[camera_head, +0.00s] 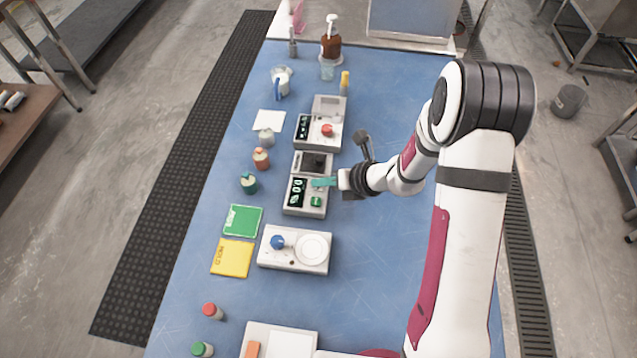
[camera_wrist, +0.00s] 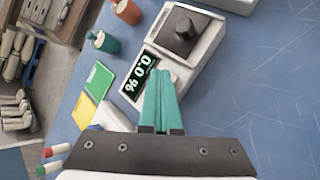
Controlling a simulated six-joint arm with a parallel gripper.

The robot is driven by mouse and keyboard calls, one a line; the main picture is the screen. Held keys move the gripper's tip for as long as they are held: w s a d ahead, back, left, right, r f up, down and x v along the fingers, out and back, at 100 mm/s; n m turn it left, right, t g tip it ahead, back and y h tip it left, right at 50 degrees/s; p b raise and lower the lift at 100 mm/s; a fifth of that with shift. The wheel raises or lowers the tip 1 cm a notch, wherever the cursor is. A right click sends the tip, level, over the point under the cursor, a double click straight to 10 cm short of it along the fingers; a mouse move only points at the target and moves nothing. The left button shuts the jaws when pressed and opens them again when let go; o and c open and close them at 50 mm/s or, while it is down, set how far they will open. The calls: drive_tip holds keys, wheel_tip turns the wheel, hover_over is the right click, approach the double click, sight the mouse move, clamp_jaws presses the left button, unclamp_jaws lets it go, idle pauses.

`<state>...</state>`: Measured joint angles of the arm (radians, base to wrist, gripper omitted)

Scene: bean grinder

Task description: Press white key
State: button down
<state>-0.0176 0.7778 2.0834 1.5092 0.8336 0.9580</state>
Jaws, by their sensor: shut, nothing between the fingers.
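The grinder (camera_head: 307,211) is a light grey box with a dark square top part (camera_head: 315,163), a black display (camera_head: 297,191) and a green button (camera_head: 316,202). In the wrist view the grinder (camera_wrist: 205,62) shows its dark knob-like top (camera_wrist: 183,33) and the display (camera_wrist: 141,72) with pale digits and a percent sign. My gripper (camera_head: 316,182) has teal fingers, shut and empty, with tips over the panel just right of the display. The gripper also shows in the wrist view (camera_wrist: 161,74). A small pale spot (camera_wrist: 174,77) beside the tips may be the white key, partly hidden. I cannot tell whether the tips touch it.
Another device with a red button (camera_head: 327,130) stands behind, and one with a blue knob (camera_head: 278,242) stands in front. Small bottles (camera_head: 261,158), a green card (camera_head: 243,220) and a yellow card (camera_head: 232,258) lie left. The blue table (camera_head: 385,245) is mostly clear at right.

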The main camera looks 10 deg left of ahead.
sight(322, 190)
drive_tip(key=shift+r, duration=0.9)
drive_tip(key=shift+r, duration=2.45)
